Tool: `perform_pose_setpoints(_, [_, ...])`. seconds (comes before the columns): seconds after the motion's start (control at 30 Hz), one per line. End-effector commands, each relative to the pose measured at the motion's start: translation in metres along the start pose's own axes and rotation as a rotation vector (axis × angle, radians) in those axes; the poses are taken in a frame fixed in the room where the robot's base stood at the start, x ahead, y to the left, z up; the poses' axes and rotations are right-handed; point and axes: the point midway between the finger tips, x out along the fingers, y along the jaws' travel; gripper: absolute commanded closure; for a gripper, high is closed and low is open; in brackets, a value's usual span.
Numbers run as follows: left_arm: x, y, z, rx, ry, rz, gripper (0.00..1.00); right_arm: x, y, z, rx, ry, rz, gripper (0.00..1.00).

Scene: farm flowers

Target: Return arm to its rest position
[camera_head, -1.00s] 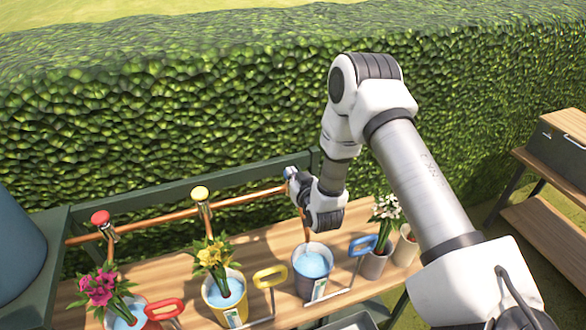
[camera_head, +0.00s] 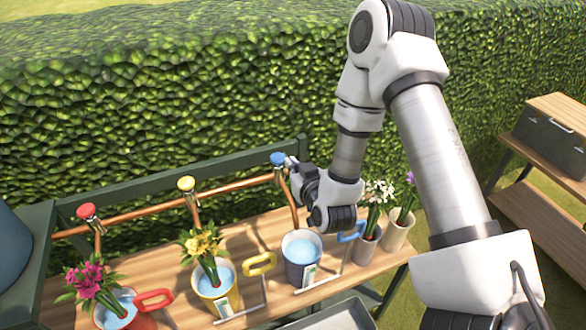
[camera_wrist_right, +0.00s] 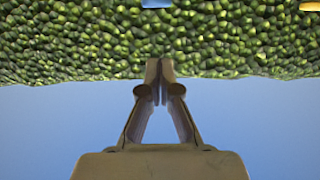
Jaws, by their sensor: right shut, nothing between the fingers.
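My right arm comes in from the right. Its gripper (camera_head: 292,166) is at the far edge of the table, just right of the blue tap knob (camera_head: 278,159); I cannot tell whether they touch. In the right wrist view the two fingers (camera_wrist_right: 160,68) are together, with nothing between them and the hedge beyond. My left gripper is not in view.
The wooden table (camera_head: 160,265) bears a red bucket (camera_head: 142,320) with pink flowers, a yellow bucket (camera_head: 222,300) with yellow flowers, and a blue-grey bucket (camera_head: 301,265) of water. Two flower pots (camera_head: 397,233) stand right. A hedge (camera_head: 200,120) stands behind.

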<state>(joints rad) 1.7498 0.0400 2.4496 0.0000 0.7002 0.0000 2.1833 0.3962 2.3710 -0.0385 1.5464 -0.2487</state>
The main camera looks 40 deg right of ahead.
Motion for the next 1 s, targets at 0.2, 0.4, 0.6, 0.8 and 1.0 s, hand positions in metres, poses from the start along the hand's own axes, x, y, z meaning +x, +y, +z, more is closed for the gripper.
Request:
perform_pose_setpoints(0.2, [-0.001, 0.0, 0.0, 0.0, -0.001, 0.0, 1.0, -0.001, 0.0, -0.001, 0.0, 0.001, 0.0, 1.0])
perform_pose_setpoints(0.4, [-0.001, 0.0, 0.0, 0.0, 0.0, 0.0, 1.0, 0.0, 0.0, -0.001, 0.0, 0.001, 0.0, 1.0])
perform_pose_setpoints(0.6, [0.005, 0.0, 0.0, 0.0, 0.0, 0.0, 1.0, -0.001, -0.002, 0.022, -0.015, -0.031, -0.006, 1.0])
perform_pose_setpoints(0.8, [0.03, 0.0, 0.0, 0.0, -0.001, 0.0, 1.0, -0.029, -0.038, 0.156, -0.151, -0.293, -0.115, 1.0])
perform_pose_setpoints(1.0, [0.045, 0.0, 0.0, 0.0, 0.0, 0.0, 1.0, -0.122, -0.058, 0.306, -0.217, -0.821, -0.219, 1.0])
